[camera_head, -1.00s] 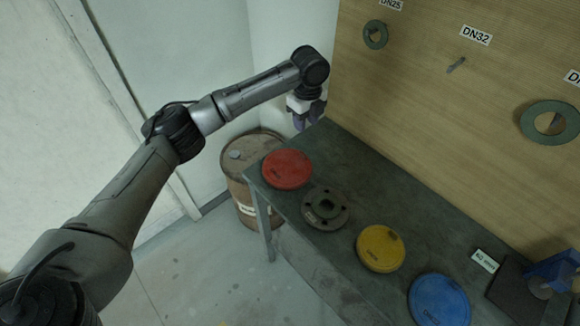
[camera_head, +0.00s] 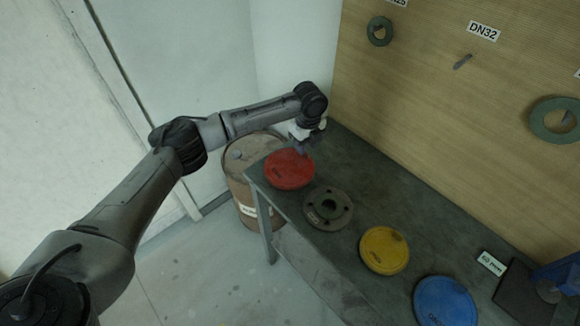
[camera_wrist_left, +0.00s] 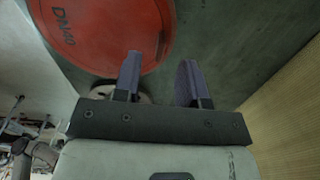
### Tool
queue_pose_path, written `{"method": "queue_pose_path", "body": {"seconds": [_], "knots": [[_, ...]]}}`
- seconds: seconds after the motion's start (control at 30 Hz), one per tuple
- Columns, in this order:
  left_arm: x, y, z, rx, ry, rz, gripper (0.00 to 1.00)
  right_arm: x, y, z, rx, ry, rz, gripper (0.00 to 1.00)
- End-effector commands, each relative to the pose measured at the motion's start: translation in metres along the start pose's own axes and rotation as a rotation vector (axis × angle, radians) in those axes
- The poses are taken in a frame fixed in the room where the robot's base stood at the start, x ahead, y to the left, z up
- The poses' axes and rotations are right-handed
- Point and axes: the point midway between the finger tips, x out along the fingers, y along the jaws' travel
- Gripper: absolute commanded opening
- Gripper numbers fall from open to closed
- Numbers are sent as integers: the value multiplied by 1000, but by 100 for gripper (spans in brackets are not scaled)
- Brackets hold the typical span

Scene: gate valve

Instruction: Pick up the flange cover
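Three round covers lie on the dark bench: a red disc (camera_head: 290,169), a yellow disc (camera_head: 384,250) and a blue disc (camera_head: 444,301). A dark flange with bolt holes (camera_head: 328,209) lies between the red and yellow ones. I cannot tell which disc the task means. My left gripper (camera_head: 302,147) is low at the far edge of the red disc, pointing down. In the left wrist view its fingers (camera_wrist_left: 158,70) are apart and nothing is between them. The red disc, marked DN40 (camera_wrist_left: 105,25), shows beside the left finger; contact cannot be told. My right gripper is not in view.
A wooden board (camera_head: 440,110) with hanging gaskets stands behind the bench (camera_head: 390,190). A rusty drum (camera_head: 242,165) stands left of the bench. A small label card (camera_head: 491,262) and a blue object (camera_head: 557,275) are at the bench's right end.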

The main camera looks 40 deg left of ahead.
Motion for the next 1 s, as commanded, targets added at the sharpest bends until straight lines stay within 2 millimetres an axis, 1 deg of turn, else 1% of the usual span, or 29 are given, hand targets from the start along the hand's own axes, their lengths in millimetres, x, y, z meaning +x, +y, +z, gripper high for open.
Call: {"method": "queue_pose_path", "body": {"seconds": [0.03,0.2,0.33,0.57,0.9,0.97,1.0], "knots": [[9,0,0,0,0,1,38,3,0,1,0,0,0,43],[27,0,0,0,0,0,38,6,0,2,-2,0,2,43],[32,0,0,0,0,0,38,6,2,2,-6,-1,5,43],[33,0,0,0,0,-1,38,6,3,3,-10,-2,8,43],[32,0,0,0,0,0,7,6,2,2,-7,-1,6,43],[32,0,0,0,0,0,1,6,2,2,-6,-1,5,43],[32,0,0,0,0,0,0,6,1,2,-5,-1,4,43]]}}
